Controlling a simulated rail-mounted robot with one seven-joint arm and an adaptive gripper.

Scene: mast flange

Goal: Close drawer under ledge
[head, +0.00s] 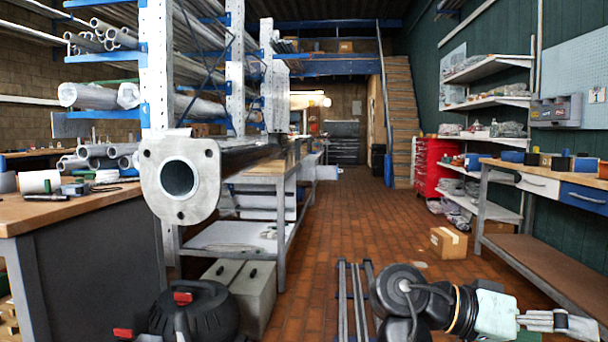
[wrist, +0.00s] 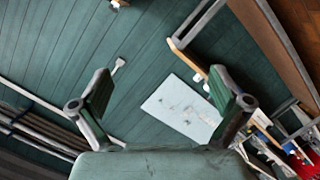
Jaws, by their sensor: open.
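Under the wooden top of the right-hand workbench (head: 515,162) are a white drawer (head: 537,185) and a blue drawer (head: 583,198), each with a dark handle. In the head view I cannot tell how far either one is pulled out. My gripper (head: 578,322) is low at the right of the head view, below and in front of this bench, apart from both drawers. In the wrist view my gripper (wrist: 164,92) is open and empty, its two fingers spread wide. No drawer is clearly recognisable in the wrist view, which is tilted toward the green wall.
A lower shelf (head: 540,262) runs under the bench. A cardboard box (head: 449,242) stands on the brick floor, with a red cabinet (head: 433,165) behind. A flanged tube (head: 180,178) sticks out at left. The middle aisle (head: 345,220) is clear. A pale wall panel (wrist: 182,108) shows in the wrist view.

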